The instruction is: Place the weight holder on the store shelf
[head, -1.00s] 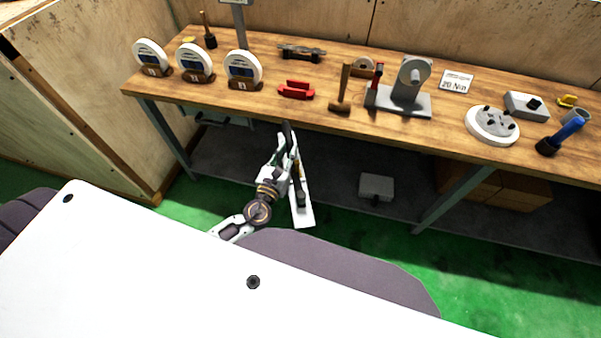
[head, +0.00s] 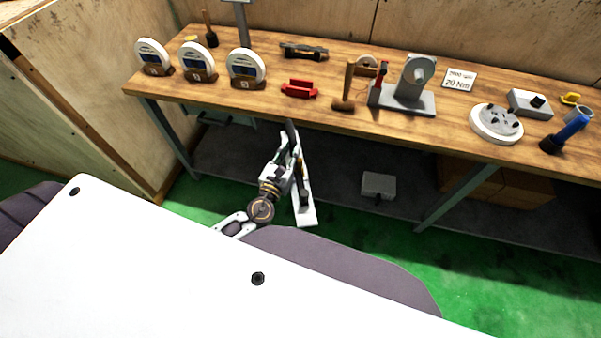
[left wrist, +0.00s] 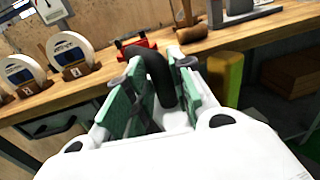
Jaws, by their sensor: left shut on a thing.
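My left gripper (head: 291,160) is in front of the workbench, lower in the picture than its front edge. It is shut on what looks like the weight holder (head: 307,212), a long white flat piece with a dark part on it, held tilted. In the left wrist view, a black curved part (left wrist: 153,72) of it stands between the green finger pads of the left gripper (left wrist: 150,100). The lower shelf (head: 335,170) under the bench is dark grey and mostly bare. Which surface is the store shelf I cannot tell for certain. My right gripper is not in view.
A grey box (head: 378,185) and a cardboard box (head: 515,188) are under the bench. A bench leg (head: 455,195) stands at right.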

